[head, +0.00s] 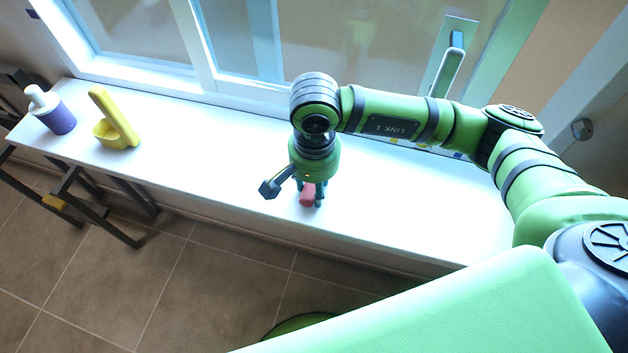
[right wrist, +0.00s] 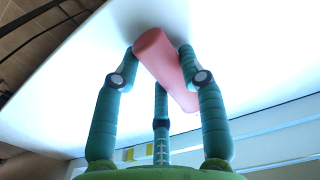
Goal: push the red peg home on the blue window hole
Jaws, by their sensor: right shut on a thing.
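The red peg (head: 307,193) is held in the fingers of my right gripper (head: 312,201), over the white window sill. In the right wrist view the peg (right wrist: 166,65) lies tilted between the fingers of the right gripper (right wrist: 160,65), one end toward the camera's upper left. The fingers are shut on it. I cannot make out the blue window hole for certain. Small blue and yellow patches (head: 457,155) show at the back of the sill by the window, partly hidden by my right arm. My left gripper is not in view.
A purple bottle with a white top (head: 55,115) and a yellow holder (head: 112,125) stand at the left of the sill (head: 210,150). A window handle (head: 450,65) rises behind my right arm. The sill between the holder and my gripper is clear. Tiled floor (head: 150,290) lies below.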

